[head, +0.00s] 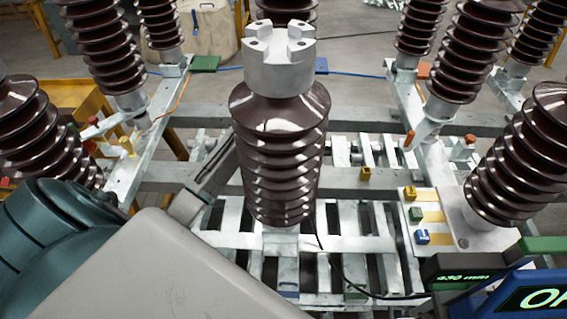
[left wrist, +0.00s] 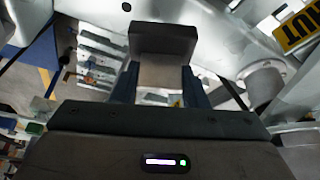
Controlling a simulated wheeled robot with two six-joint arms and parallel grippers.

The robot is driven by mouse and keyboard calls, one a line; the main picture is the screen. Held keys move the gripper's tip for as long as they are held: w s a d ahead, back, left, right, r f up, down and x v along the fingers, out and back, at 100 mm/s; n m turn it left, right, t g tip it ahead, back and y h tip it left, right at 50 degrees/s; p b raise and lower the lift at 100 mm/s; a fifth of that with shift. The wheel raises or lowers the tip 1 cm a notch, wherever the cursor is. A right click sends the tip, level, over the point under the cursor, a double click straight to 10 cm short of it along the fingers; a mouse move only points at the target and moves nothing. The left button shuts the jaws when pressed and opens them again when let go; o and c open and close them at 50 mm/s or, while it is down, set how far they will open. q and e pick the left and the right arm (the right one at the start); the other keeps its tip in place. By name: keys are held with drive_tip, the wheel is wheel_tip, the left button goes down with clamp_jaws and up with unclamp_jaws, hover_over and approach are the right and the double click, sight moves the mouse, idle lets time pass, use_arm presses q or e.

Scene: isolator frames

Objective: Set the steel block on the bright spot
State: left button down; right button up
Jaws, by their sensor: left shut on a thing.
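In the left wrist view a grey steel block (left wrist: 163,42) sits between the two fingers of my left gripper (left wrist: 162,78). The gripper is shut on it. The block's near face is lit and its upper part is darker. In the head view my left arm comes in from the lower left and reaches toward the central brown insulator. I cannot pick out the bright spot with certainty in either view. My right gripper is not in view.
The ribbed central insulator (head: 279,150) with a metal cap stands close to my left arm. More insulators stand on both sides and behind. A pale plate (head: 455,210) at right bears small coloured blocks. Slatted metal rails lie below. A yellow sign (left wrist: 300,27) shows in the wrist view.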

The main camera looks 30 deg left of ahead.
use_arm(q)
drive_tip(key=shift+f, duration=0.25)
wheel_tip(320, 180, down, 3)
drive_tip(key=shift+w+d+r+p, duration=0.1)
drive_tip(key=shift+p, duration=0.35)
drive_tip(key=shift+f, duration=0.2)
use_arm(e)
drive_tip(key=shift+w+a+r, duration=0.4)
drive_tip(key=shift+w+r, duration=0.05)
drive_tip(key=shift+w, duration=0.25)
use_arm(q)
drive_tip(key=shift+f, duration=0.1)
drive_tip(key=c, duration=0.8)
unclamp_jaws()
drive_tip(key=shift+c, duration=0.2)
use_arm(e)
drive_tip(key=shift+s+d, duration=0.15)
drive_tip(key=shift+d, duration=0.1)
